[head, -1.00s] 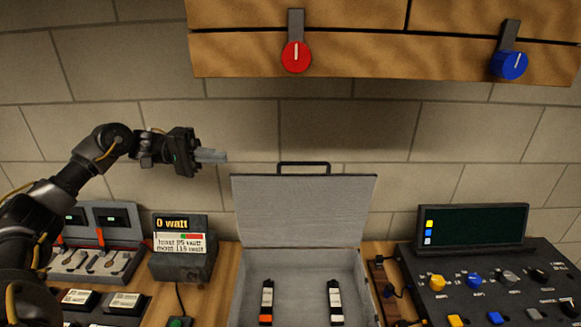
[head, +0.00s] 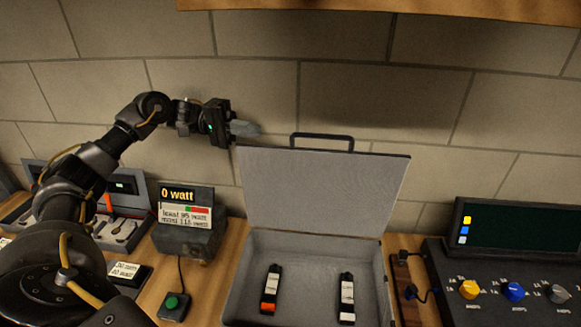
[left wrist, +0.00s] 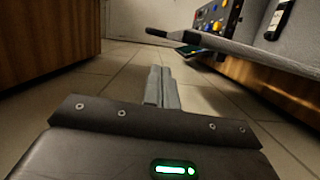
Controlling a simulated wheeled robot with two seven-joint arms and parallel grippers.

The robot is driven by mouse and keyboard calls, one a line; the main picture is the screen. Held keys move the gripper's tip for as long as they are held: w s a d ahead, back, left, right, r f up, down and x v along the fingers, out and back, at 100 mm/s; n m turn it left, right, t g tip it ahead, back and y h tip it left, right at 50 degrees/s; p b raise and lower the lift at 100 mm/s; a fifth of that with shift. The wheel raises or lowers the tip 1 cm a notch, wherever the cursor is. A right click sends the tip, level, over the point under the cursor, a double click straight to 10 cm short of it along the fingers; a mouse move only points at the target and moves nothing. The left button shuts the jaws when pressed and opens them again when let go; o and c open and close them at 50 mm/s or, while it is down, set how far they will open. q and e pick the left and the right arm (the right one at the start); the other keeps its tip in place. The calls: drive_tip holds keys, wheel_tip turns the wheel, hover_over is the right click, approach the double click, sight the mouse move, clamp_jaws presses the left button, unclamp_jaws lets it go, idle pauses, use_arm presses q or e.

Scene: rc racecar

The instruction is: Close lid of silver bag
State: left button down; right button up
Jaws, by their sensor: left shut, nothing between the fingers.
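The silver bag is an open grey case; its bottom (head: 318,262) rests on the wooden bench. Its lid (head: 322,190) stands up, tilted back towards the brick wall, with a dark handle (head: 321,138) on its top edge. My left gripper (head: 245,130) comes in from the left, shut and empty, its grey fingers just above the lid's top left corner. In the left wrist view the shut fingers (left wrist: 161,88) point ahead, with the lid's edge (left wrist: 235,50) to their right, apart in that picture. Whether they are behind the lid is unclear. My right gripper is out of view.
Two small black-and-white devices (head: 271,289) lie in the bag. A watt display box (head: 187,225) and a green button (head: 172,303) stand left of it. A dark control panel (head: 510,290) with knobs and a screen stands right. A wooden cabinet (head: 400,8) hangs above.

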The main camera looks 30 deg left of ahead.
sight(291, 156)
use_arm(q)
wheel_tip(291, 156, down, 5)
drive_tip(key=b, duration=0.3)
drive_tip(key=shift+w+r, duration=0.15)
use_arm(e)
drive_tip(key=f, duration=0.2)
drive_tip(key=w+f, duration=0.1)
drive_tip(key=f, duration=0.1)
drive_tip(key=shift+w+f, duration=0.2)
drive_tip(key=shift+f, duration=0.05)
use_arm(q)
drive_tip(key=p+x, duration=0.3)
drive_tip(key=x, duration=0.6)
drive_tip(key=shift+w+d, duration=0.1)
drive_tip(key=shift+d, duration=0.4)
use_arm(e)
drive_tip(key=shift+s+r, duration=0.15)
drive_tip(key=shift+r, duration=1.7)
